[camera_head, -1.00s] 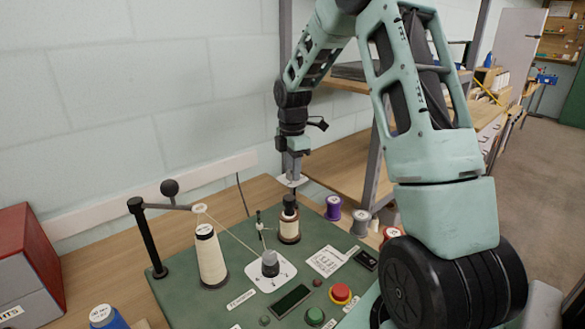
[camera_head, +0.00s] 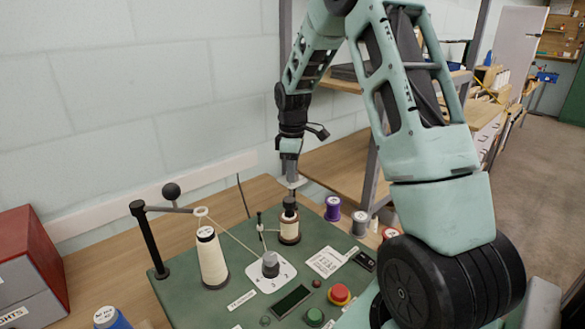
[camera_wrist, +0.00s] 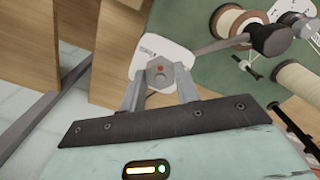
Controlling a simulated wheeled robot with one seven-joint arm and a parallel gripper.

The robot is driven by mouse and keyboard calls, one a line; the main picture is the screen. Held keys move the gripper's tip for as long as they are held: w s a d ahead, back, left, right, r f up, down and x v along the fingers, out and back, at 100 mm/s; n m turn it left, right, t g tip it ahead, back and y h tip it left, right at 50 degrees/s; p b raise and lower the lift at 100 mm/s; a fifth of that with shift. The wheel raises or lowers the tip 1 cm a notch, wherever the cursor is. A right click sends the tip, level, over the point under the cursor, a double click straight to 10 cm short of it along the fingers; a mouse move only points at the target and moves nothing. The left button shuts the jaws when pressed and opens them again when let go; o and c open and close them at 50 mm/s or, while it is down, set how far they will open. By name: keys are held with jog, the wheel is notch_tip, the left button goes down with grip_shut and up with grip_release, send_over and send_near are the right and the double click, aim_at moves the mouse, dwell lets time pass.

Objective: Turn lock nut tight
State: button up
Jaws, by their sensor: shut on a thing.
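A grey hex nut (camera_wrist: 158,78) with a red dot on it sits between my fingertips in the wrist view. My gripper (camera_wrist: 158,88) is shut on the nut, with one finger on each side. A white plate (camera_wrist: 155,45) with small dark print lies just beyond the nut. In the head view my gripper (camera_head: 292,180) points down above a black-capped brown bottle or spool (camera_head: 289,227) on the green board (camera_head: 225,285). The nut is too small to make out in the head view, and its thread is hidden in the wrist view.
A cream thread cone (camera_head: 211,260) stands left of my gripper, under a black post arm (camera_head: 148,240). A grey knob (camera_head: 270,264) sits on a white dial. Purple (camera_head: 333,208) and grey (camera_head: 360,223) spools stand to the right. A rod with a black knob (camera_wrist: 270,40) lies close to the nut.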

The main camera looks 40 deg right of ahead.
jog(key=m, duration=0.4)
jog(key=shift+m, duration=0.3)
jog(key=m+p, duration=0.1)
jog(key=m, duration=0.2)
jog(key=shift+m, duration=0.3)
jog(key=m, duration=0.4)
jog(key=shift+r+p, duration=0.1)
jog(key=shift+p, duration=0.3)
jog(key=shift+m+p, duration=0.4)
jog(key=shift+m, duration=1.8)
jog(key=o, duration=1)
notch_tip(320, 180, up, 17)
jog(key=b, duration=0.2)
jog(key=shift+r+b, duration=0.15)
jog(key=shift+b, duration=0.2)
